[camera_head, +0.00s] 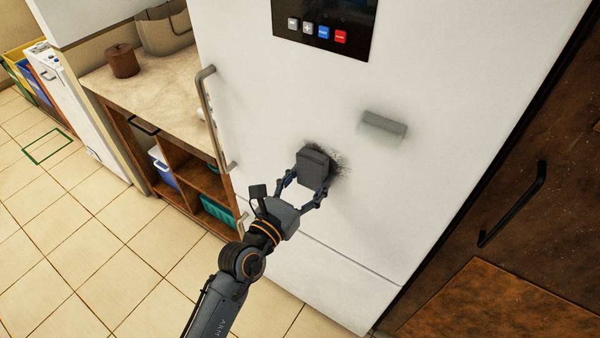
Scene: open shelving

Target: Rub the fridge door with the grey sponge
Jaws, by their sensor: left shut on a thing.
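The white fridge door (270,110) fills the middle of the view. My left gripper (306,183) comes up from below, shut on the grey sponge (314,165), which it holds at the door. Whether the sponge touches the surface is hard to tell. A dark, fuzzy smudge (341,166) shows on the door around the sponge's right side, partly hidden by it. My right gripper is not in view.
A grey block-like piece (384,124) sticks out from the door at the upper right of the sponge. A long handle (211,120) runs down its left side. A control panel (325,22) is above. A brown cabinet (530,150) stands at right, a counter (160,75) at left.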

